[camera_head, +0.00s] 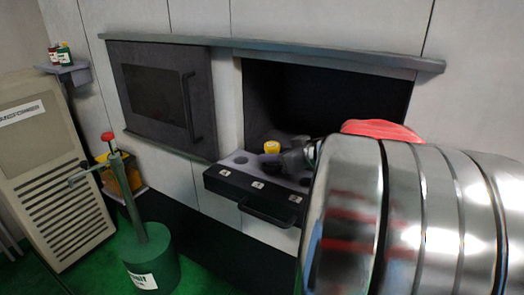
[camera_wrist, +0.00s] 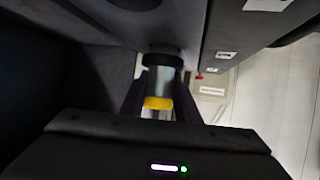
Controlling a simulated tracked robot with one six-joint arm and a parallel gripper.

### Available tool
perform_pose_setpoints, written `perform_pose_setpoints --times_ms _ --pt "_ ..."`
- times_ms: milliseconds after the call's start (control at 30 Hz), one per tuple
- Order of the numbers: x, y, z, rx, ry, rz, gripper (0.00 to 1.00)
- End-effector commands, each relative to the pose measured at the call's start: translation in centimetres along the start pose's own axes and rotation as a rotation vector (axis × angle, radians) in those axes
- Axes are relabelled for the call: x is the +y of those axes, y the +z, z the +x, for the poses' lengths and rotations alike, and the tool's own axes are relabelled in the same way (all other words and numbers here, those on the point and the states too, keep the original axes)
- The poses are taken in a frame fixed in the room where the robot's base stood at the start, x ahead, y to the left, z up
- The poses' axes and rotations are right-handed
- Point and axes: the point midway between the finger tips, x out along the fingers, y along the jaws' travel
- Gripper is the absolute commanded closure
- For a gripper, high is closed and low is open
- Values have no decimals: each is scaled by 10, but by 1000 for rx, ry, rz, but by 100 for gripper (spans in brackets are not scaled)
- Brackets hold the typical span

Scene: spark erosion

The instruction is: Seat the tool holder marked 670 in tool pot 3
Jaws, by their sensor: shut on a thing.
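A tool holder with a yellow top (camera_head: 272,146) is over the tool rack (camera_head: 212,184), toward its back. My gripper (camera_head: 287,152) reaches it from the right. In the wrist view my gripper (camera_wrist: 159,103) is shut on this holder, whose yellow band (camera_wrist: 158,103) and grey-black body (camera_wrist: 162,62) show between the dark fingers. No marking 670 can be read. The rack has dark round pots in its grey top and small white labels along its black front, too small to read surely. I cannot tell whether the holder's lower end is in a pot.
The rack stands out from a dark opening (camera_head: 290,95) in the wall, with a black handle (camera_head: 266,214) on its front. A dark door (camera_head: 160,95) is left of the opening. A green pump-like stand (camera_head: 148,262) and a beige cabinet (camera_head: 50,170) stand at left.

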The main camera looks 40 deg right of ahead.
Motion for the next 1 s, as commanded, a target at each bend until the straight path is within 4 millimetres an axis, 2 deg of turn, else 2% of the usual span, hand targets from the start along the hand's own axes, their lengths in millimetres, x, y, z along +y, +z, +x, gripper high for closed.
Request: perform_pose_setpoints --times_ms 1000 --pt "0 6 3 1 0 1 100"
